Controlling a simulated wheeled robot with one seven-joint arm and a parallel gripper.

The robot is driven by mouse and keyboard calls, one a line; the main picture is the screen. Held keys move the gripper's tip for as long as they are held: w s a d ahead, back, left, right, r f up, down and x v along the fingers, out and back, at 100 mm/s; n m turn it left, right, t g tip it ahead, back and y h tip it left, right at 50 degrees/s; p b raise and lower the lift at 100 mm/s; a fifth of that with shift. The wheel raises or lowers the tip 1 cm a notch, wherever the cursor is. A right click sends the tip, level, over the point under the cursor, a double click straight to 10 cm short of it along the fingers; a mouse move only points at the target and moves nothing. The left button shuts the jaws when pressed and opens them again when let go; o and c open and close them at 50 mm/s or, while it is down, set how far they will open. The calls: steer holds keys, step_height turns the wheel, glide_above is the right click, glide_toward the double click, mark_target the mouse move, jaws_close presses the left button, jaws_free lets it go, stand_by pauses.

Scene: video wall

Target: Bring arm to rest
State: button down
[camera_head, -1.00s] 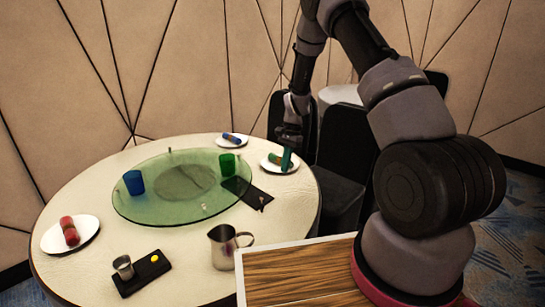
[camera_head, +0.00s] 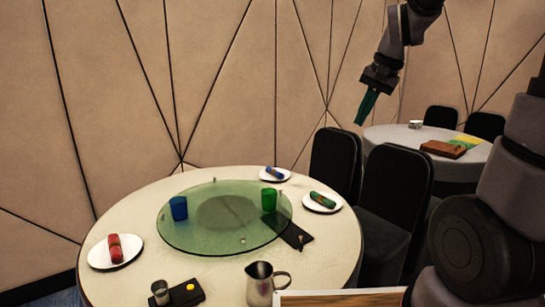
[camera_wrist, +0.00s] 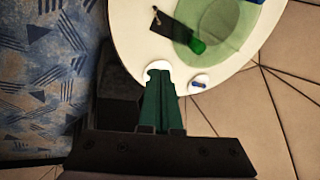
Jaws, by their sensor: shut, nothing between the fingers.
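My gripper (camera_head: 366,107) hangs at the upper right in the head view, raised well above the table and pointing down. Its green fingers are shut with nothing between them. In the wrist view the shut fingers (camera_wrist: 162,100) point toward the round table's edge and cover part of a white plate. The round cream table (camera_head: 130,225) stands below and to the left of the gripper, apart from it.
A green glass turntable (camera_head: 215,240) holds a blue cup (camera_head: 179,208) and a green cup (camera_head: 269,199). Plates with rolls, a metal pitcher (camera_head: 262,284) and black chairs (camera_head: 392,205) are around. A second table (camera_head: 400,135) stands behind. The air around the gripper is clear.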

steer(key=s+r+n+t, duration=0.1)
steer(key=s+r, duration=0.2)
steer(key=s, duration=0.4)
steer(key=s+d+r+n+t, duration=0.1)
steer(key=s+r+t, duration=0.1)
steer(key=s, duration=0.6)
steer(key=shift+s+d+r+h, duration=0.25)
steer(key=shift+d+r+h, duration=0.05)
steer(key=shift+r, duration=0.15)
